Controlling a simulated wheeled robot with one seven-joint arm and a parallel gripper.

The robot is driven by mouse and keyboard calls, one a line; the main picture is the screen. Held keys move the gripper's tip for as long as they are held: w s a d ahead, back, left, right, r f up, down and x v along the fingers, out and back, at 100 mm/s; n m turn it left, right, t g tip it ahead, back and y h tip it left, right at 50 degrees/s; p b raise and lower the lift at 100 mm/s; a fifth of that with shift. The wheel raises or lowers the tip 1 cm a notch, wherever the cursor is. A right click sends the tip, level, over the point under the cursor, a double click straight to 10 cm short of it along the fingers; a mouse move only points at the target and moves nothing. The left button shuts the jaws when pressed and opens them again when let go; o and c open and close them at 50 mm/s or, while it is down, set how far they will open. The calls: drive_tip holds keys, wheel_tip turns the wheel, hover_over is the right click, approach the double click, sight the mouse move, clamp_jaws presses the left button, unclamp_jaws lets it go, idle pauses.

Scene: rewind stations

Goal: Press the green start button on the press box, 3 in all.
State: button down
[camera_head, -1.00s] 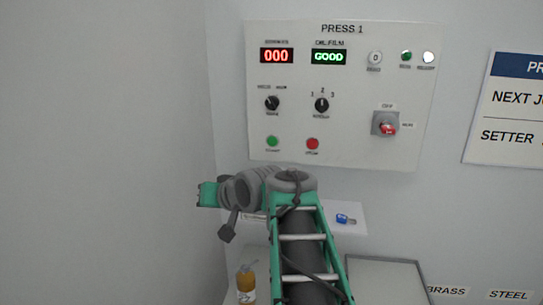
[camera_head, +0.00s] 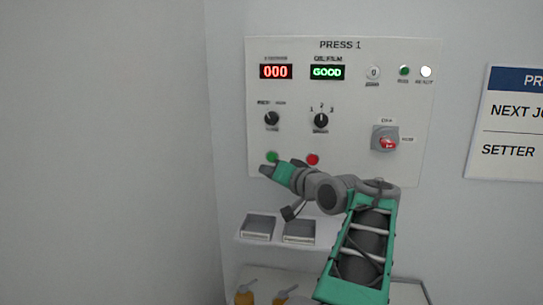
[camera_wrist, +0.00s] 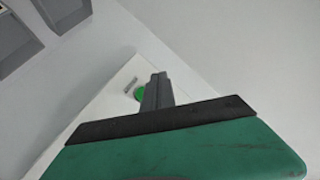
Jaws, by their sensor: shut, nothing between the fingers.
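The press box panel (camera_head: 345,75), marked PRESS 1, hangs on the wall. Its green start button (camera_head: 271,157) is at the lower left, with a red button (camera_head: 313,160) to its right. The counter display (camera_head: 276,72) reads 000. My gripper (camera_head: 266,169) is shut and empty, just below the green button in the head view. In the wrist view the shut fingers (camera_wrist: 156,78) are beside the green button (camera_wrist: 139,93) and partly cover it. I cannot tell whether they touch it.
The oil film display (camera_head: 327,72) reads GOOD. A red rotary switch (camera_head: 386,141) and two dark knobs are on the panel. Below is a shelf (camera_head: 270,243) with two grey square trays (camera_head: 257,227). Amber bottles (camera_head: 245,294) stand lower. A sign (camera_head: 510,125) hangs at right.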

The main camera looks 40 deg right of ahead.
sight(272, 158)
drive_tip(key=w+d+p, duration=0.3)
drive_tip(key=w+d, duration=0.1)
drive_tip(key=d, duration=0.1)
drive_tip(key=shift+d, duration=0.1)
idle(2.0)
drive_tip(key=shift+w+d, duration=0.25)
drive_tip(key=shift+w+d+p, duration=0.25)
drive_tip(key=shift+d+p, duration=0.05)
drive_tip(key=shift+p, duration=0.1)
idle(0.5)
drive_tip(key=shift+s, duration=0.1)
drive_tip(key=shift+s+a+b, duration=0.4)
drive_tip(key=shift+a+b, duration=0.25)
